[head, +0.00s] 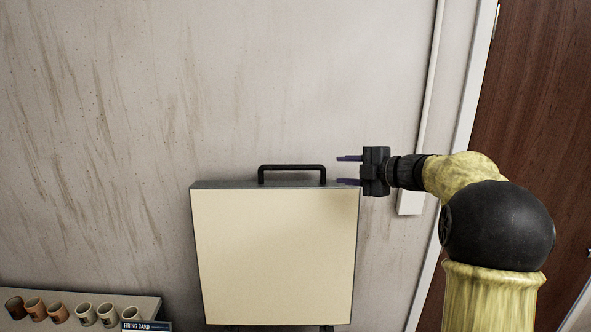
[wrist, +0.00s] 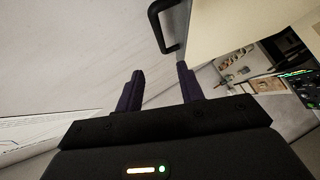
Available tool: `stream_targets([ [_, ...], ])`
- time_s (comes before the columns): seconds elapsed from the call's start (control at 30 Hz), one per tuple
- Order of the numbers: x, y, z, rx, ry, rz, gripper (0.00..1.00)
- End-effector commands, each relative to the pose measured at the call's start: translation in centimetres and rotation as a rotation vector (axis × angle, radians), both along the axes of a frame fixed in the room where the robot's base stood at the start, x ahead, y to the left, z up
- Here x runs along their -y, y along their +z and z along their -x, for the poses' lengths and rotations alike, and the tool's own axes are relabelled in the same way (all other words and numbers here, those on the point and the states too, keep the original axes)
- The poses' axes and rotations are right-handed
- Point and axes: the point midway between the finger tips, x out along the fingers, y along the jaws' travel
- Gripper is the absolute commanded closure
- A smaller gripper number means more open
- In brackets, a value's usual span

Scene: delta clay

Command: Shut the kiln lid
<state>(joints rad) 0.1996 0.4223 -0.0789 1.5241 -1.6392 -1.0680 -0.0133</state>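The kiln lid (head: 275,255) stands upright with its cream inner face toward the head camera. A black bar handle (head: 291,168) rises at its top edge. My gripper (head: 342,170) is at the lid's upper right corner, its two purple fingers apart, pointing left toward the handle with a gap between. Nothing is between the fingers. In the wrist view, the handle (wrist: 164,27) and the lid's cream face (wrist: 232,20) are ahead of my gripper (wrist: 159,78). The kiln body is not visible in the head view.
A plain stained wall (head: 120,120) is behind the lid. A shelf (head: 85,294) with several cups and a firing card (head: 146,326) is at lower left. A white pipe (head: 430,95) and a brown door (head: 530,90) are at right, behind my arm.

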Motion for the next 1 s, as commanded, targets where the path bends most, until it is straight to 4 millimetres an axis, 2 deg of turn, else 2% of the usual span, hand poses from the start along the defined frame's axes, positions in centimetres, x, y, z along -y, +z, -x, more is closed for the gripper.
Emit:
stream_targets([
  [0.47,-0.7,-0.2,-0.6,-0.001,0.005,0.001,0.62],
  [1.0,-7.2,-2.3,-6.2,-0.002,0.005,0.000,0.62],
])
